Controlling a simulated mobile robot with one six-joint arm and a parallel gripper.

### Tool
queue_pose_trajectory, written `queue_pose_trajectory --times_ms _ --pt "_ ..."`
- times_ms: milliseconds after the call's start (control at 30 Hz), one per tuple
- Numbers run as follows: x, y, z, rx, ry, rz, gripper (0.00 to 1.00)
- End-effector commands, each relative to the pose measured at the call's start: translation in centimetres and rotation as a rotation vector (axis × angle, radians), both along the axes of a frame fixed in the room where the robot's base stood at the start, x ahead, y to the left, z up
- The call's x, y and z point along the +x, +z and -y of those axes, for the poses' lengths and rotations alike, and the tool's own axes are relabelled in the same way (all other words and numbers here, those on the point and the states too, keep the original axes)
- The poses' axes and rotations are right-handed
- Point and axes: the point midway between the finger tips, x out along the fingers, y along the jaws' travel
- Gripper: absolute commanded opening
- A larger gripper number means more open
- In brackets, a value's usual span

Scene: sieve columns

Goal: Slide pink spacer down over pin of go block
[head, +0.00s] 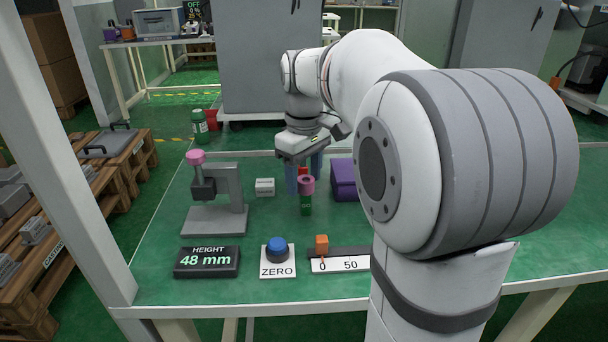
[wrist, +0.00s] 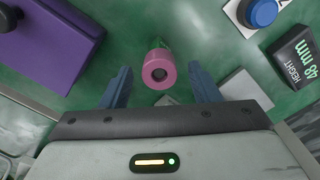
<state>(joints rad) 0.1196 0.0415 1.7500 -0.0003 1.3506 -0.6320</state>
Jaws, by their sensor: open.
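A pink ring-shaped spacer (head: 306,185) sits upright at the top of a green block (head: 306,208) on the green table. In the wrist view the spacer (wrist: 160,70) faces the camera with a dark round hole; a bit of green shows behind it. I cannot tell how far it sits over any pin, since the pin is hidden. My gripper (head: 304,182) is open, with its blue fingers on either side of the spacer. In the wrist view gaps show between the spacer and both fingers.
A grey height gauge (head: 229,217) with a pink top piece stands left. A display (head: 207,262) reads 48 mm. A blue ZERO button (head: 277,250) and a scale with an orange slider (head: 321,244) are in front. A purple box (head: 343,179) stands close right; a small white block (head: 265,187) lies left.

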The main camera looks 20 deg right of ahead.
Motion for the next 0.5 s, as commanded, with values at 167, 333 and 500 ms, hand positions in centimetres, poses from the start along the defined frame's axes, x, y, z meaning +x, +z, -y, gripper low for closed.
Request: queue_pose_trajectory --times_ms 167,333,500 --pt "0.1 2.2 0.0 -0.001 0.000 0.003 0.56" --pt "0.0 5.2 0.0 0.000 0.000 0.002 0.56" --pt "0.0 7.2 0.0 0.000 0.001 0.000 0.56"
